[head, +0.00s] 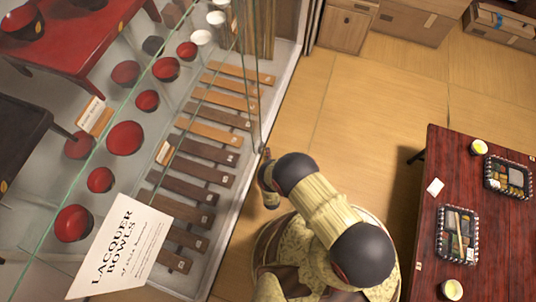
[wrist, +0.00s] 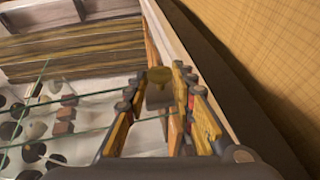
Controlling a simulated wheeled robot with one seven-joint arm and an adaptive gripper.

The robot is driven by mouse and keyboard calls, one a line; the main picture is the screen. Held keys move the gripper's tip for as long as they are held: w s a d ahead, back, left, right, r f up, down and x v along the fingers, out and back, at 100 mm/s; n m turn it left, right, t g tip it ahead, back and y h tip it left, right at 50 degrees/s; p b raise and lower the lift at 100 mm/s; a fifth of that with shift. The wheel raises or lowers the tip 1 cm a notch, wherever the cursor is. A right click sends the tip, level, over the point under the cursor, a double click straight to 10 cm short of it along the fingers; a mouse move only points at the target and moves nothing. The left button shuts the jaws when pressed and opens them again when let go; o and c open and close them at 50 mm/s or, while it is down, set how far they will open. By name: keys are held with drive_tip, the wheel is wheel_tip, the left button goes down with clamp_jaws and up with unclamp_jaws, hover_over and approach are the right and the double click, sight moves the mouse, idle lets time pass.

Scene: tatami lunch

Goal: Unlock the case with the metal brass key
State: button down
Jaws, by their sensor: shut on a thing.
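The glass display case (head: 284,78) fills the left of the head view, with bowls and wooden strips behind its glass. My arm reaches its front right edge; my gripper is mostly hidden behind my arm there. The gripper is close beside the case's pale edge (wrist: 158,28). The lock cannot be made out, and I cannot tell whether the key is in it.
A paper sign reading "Lacquer Bowls" (head: 127,245) is at the case's near end. A dark red table (head: 430,195) with lunch trays stands at the right. The tatami floor between is clear.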

drive_tip(key=shift+a+f+n+t, duration=0.1)
drive_tip(key=shift+f+n+t, duration=0.25)
drive_tip(key=shift+t, duration=0.85)
drive_tip(key=c, duration=1.5)
unclamp_jaws()
drive_tip(key=shift+r, duration=0.15)
drive_tip(key=shift+r, duration=4.85)
